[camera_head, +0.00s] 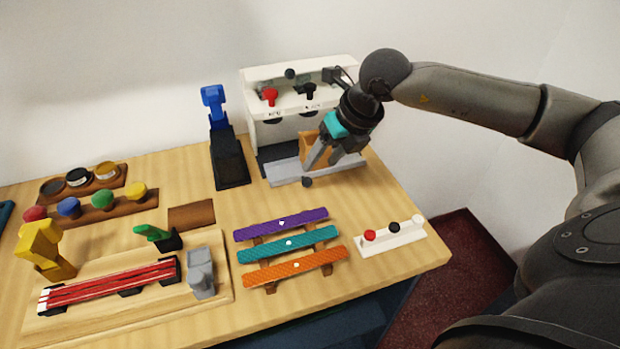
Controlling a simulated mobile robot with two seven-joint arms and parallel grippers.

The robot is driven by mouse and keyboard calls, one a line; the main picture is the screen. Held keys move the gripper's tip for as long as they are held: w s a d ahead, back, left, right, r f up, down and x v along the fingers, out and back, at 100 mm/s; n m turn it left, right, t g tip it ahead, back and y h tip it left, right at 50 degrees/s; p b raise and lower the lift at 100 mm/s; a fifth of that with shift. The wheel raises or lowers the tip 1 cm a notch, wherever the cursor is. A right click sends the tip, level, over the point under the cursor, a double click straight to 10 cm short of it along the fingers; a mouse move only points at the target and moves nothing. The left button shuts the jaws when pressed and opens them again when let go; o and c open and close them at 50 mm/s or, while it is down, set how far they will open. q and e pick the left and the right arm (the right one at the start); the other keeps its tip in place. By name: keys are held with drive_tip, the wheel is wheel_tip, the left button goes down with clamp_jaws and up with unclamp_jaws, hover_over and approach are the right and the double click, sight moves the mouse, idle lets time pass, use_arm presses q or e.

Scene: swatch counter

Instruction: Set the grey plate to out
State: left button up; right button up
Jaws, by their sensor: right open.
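The grey plate (284,170) is a flat light-grey slab at the foot of the white machine (255,98), jutting forward from its base. A small dark round knob (307,182) shows at its front edge. My right gripper (322,164) reaches down from the right over the plate, its two grey fingers apart, with the tips just above or at the plate behind the knob. I cannot tell whether they touch the plate. The gripper hides part of the plate and of the machine's opening. My left gripper is not in view.
A blue-handled black device (228,160) is left of the machine. Purple, teal and orange strips (265,274) lie in front, beside a white button bar (390,238). A wooden board (90,325) with red strips is at left.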

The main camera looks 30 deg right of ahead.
sight(309, 179)
drive_tip(key=b+x, duration=0.1)
drive_tip(key=x, duration=0.6)
drive_tip(key=shift+w+f, duration=0.1)
drive_tip(key=shift+f, duration=0.1)
drive_tip(key=shift+c, duration=0.4)
clamp_jaws()
idle(0.7)
